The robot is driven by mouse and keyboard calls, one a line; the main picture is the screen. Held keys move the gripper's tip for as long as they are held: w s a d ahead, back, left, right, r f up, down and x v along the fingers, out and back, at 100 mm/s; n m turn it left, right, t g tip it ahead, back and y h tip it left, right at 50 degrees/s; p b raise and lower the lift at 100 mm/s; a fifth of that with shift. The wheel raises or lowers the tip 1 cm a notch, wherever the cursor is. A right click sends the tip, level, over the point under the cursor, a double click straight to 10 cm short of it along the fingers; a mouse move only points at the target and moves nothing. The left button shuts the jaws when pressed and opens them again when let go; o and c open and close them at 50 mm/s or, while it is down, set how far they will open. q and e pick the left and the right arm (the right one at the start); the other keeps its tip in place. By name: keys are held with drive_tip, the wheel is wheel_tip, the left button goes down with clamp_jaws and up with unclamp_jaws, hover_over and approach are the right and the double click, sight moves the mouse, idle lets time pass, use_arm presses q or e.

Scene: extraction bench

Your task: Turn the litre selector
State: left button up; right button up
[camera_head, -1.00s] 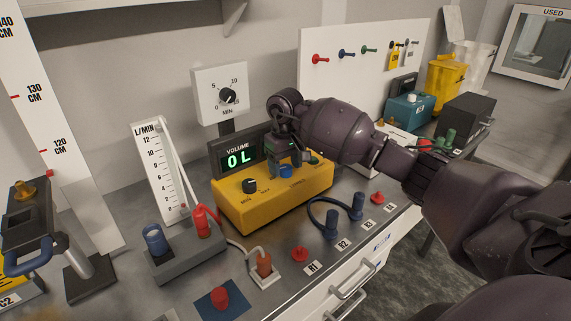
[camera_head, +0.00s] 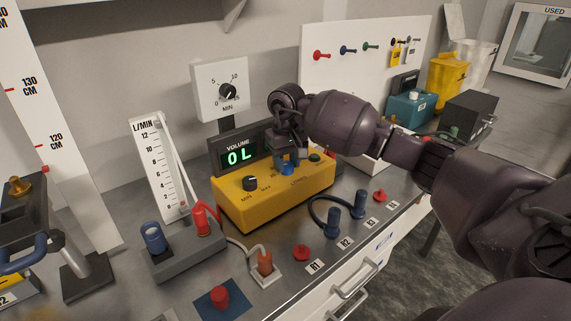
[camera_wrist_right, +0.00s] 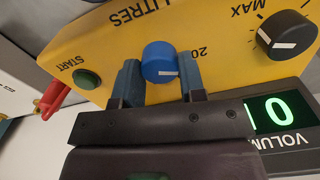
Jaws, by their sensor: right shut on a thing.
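The litre selector is a round blue knob (camera_head: 287,169) on the sloping front of the yellow control box (camera_head: 238,212). In the right wrist view the knob (camera_wrist_right: 160,58) shows a white pointer line on its edge nearest the gripper, beside the printed 20. My right gripper (camera_wrist_right: 162,85) is shut on the knob, one finger on each side. In the head view the gripper (camera_head: 289,160) comes down from above and behind and partly covers the knob and dial print. The volume display (camera_head: 239,157) above the box reads 0 L. My left gripper is not in view.
On the box, a black MIN-MAX knob (camera_head: 250,184) is left of the selector and a green START button (camera_head: 315,157) is right. A flow meter (camera_head: 158,170) stands left. Blue plugs with a cable (camera_head: 332,222) and red plugs (camera_head: 302,253) sit along the bench front.

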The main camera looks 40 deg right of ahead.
drive_tip(key=shift+d+f+m+b, duration=0.1)
drive_tip(key=shift+f+m+b, duration=0.1)
drive_tip(key=shift+m+b, duration=0.5)
drive_tip(key=m, duration=0.2)
drive_tip(key=shift+r+m+b, duration=0.15)
drive_tip(key=shift+m+b, duration=0.15)
drive_tip(key=shift+m, duration=0.1)
drive_tip(key=m, duration=0.4)
drive_tip(key=shift+r+m, duration=0.1)
drive_tip(key=shift+m, duration=0.2)
drive_tip(key=m, duration=0.8)
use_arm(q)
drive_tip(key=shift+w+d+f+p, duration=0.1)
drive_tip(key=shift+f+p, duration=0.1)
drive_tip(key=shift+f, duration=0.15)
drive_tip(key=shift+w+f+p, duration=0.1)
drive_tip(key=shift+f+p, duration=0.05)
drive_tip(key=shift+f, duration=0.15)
use_arm(e)
drive_tip(key=shift+m, duration=0.7)
drive_tip(key=o, duration=0.9)
drive_tip(key=shift+s, duration=0.1)
